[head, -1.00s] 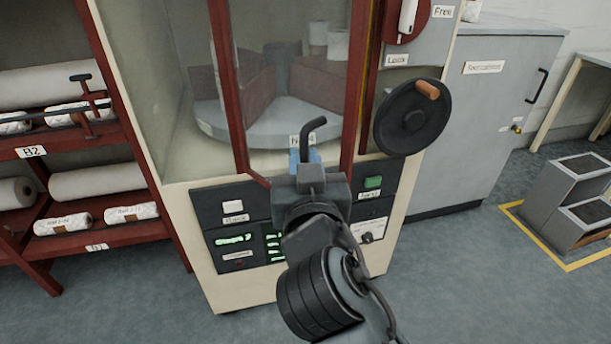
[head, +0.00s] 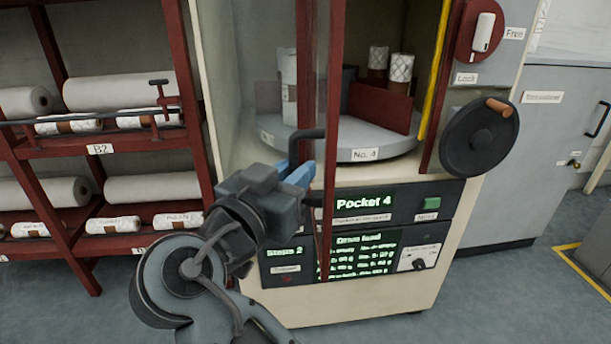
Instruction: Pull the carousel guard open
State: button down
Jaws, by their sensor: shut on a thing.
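The carousel guard (head: 332,100) is a red-framed clear door, now seen nearly edge-on and standing out from the cabinet. Its dark bent handle (head: 296,138) is on the left side of the frame. My gripper (head: 300,172), with blue fingertips, is shut on the handle; the exact contact is partly hidden by the gripper body. Right of the guard the cabinet front is open. Inside, the grey carousel (head: 362,154), labelled No. 4, shows red dividers and several white rolls, two of them in the open part.
The panel display (head: 363,203) below reads "Pocket 4". A black handwheel (head: 480,138) and a red disc with a white lever (head: 484,32) between Free and Lock are at right. A rack (head: 100,149) of rolls stands close on the left. A grey cabinet (head: 550,120) stands right.

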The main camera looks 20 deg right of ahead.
dwell(0.4)
jog(key=c, duration=1.2)
grip_release()
jog(key=v, duration=0.7)
jog(key=shift+s+a, duration=0.2)
jog(key=shift+a, duration=0.1)
